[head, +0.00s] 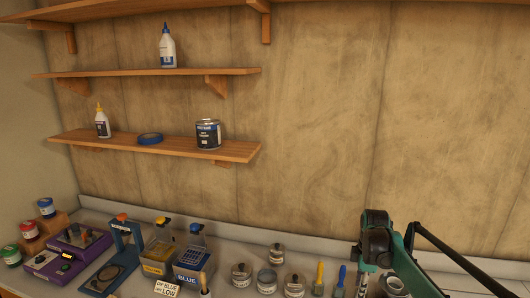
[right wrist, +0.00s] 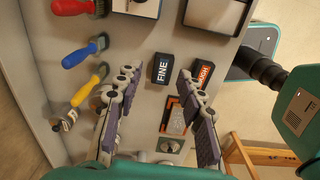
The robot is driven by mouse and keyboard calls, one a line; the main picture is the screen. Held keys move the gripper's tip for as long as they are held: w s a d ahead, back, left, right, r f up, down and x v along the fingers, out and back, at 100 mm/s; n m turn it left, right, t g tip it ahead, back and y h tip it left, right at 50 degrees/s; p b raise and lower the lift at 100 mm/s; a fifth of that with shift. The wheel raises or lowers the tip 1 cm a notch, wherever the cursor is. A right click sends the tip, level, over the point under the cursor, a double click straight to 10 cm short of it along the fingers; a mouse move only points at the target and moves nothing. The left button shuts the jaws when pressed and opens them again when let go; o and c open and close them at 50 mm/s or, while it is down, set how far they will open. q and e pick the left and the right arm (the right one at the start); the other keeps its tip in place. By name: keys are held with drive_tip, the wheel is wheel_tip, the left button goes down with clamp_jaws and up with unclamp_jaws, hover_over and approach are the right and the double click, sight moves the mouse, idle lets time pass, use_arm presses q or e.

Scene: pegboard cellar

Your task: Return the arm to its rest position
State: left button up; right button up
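My right arm (head: 400,256) shows at the lower right of the head view, teal and black, raised in front of the bench; its gripper is out of that view. In the right wrist view my right gripper (right wrist: 157,74) is open, its two grey and purple fingers wide apart with nothing held between them. Beyond the fingers are a black block marked FINE (right wrist: 162,71) and a black block with an orange label (right wrist: 203,74). My left arm and left gripper are not in view.
The bench carries a blue box (head: 193,265), a yellow box (head: 158,258), purple devices (head: 80,240), several tins and brushes. Wooden shelves (head: 165,143) hold a tin (head: 208,134), blue tape (head: 150,138) and bottles. The wall at right is bare.

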drive_tip(key=s+a+m+t+b, duration=0.4)
drive_tip(key=s+a+m+b, duration=0.35)
drive_tip(key=s, duration=0.65)
use_arm(q)
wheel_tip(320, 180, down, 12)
drive_tip(key=b, duration=0.4)
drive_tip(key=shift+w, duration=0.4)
use_arm(e)
drive_tip(key=s+a+f+m+t, duration=0.3)
drive_tip(key=s+a+f+m, duration=0.1)
drive_tip(key=s+f+m, duration=0.3)
drive_tip(key=s+f, duration=0.2)
drive_tip(key=s, duration=0.2)
drive_tip(key=shift+s+a+f, duration=0.15)
drive_tip(key=shift+s, duration=0.05)
